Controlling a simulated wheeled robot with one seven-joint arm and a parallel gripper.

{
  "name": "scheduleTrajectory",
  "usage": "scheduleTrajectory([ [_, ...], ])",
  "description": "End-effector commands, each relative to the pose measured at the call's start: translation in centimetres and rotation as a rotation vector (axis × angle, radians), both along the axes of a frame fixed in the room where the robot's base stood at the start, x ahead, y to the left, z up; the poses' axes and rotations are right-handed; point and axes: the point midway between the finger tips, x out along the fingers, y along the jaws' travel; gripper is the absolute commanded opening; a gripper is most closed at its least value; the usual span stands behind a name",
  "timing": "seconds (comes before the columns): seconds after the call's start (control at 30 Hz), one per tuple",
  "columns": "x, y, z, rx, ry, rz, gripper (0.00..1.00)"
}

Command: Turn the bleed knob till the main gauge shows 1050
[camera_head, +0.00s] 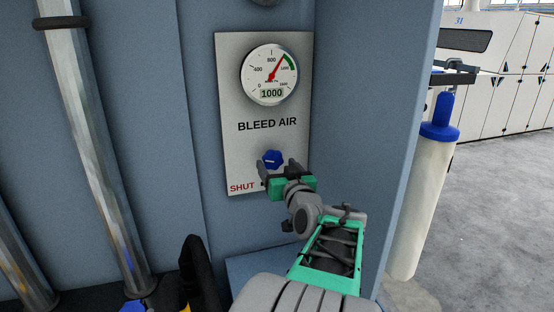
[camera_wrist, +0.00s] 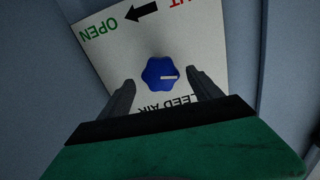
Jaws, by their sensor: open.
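The bleed knob (camera_head: 272,159) is a blue lobed knob with a pale pointer line, on a light grey panel (camera_head: 235,110) marked BLEED AIR. The main gauge (camera_head: 270,75) is a round white dial above it; its red needle points up and right, and its readout shows 1000. My gripper (camera_head: 279,170) is in front of the knob, its dark fingers apart. In the wrist view the knob (camera_wrist: 161,74) sits just beyond and between the open fingertips (camera_wrist: 160,82), with visible gaps on both sides. The wrist view shows OPEN with an arrow; SHUT is partly cut off.
The panel is on a blue-grey wall, with a side wall (camera_head: 385,120) projecting close on the right. Metal pipes (camera_head: 95,140) run down at the left. A pale cylinder with a blue top (camera_head: 440,118) stands beyond the side wall, near open grey floor (camera_head: 490,210).

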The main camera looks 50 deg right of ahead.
Motion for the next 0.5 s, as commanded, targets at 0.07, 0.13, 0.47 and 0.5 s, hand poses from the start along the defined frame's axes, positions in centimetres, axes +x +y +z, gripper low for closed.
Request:
scheduleTrajectory([
  [0.07, 1.1, -0.6, 0.2, 0.002, 0.001, 0.001, 0.73],
  [0.13, 1.6, -0.8, 0.1, 0.001, 0.000, 0.001, 0.73],
  [0.47, 1.8, -1.0, 0.0, -0.001, 0.000, 0.000, 0.69],
  [0.5, 1.8, -1.0, 0.0, -0.001, 0.000, 0.000, 0.65],
])
